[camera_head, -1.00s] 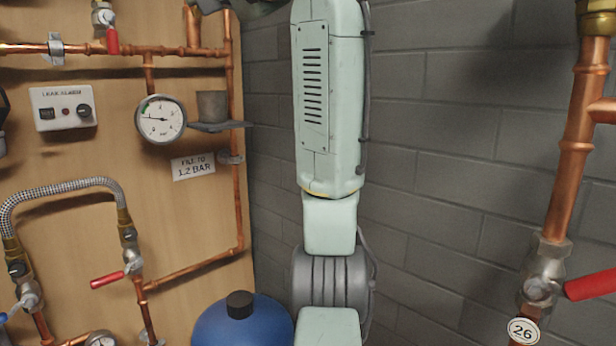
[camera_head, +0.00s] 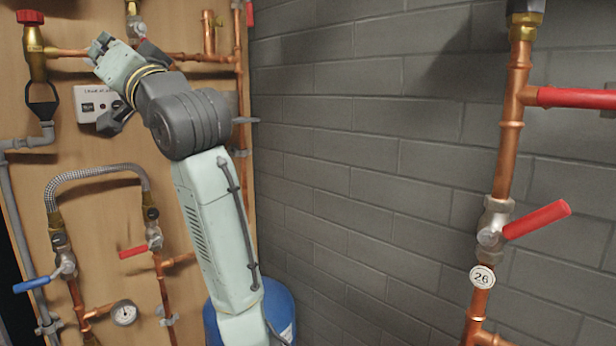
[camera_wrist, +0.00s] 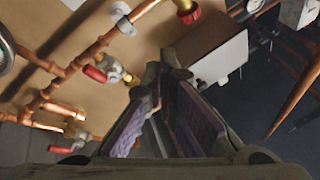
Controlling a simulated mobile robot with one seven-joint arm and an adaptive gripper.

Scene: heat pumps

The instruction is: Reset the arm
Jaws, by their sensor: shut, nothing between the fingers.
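My gripper (camera_wrist: 165,76) shows in the wrist view with its fingertips together and nothing between them. Purple pads line the inner faces of the fingers. In the wrist view it is in front of the wooden panel and beside a pale box (camera_wrist: 212,58); I see no clear contact. In the head view my arm (camera_head: 215,215) rises from the bottom, leans left and bends at a dark joint in front of the panel. The fingers cannot be made out clearly there.
The wooden panel (camera_head: 100,160) carries copper pipes, a braided hose (camera_head: 95,170), red and blue valve handles and a leak alarm box (camera_head: 92,104). A blue tank (camera_head: 280,305) stands behind my arm. The grey wall between is clear.

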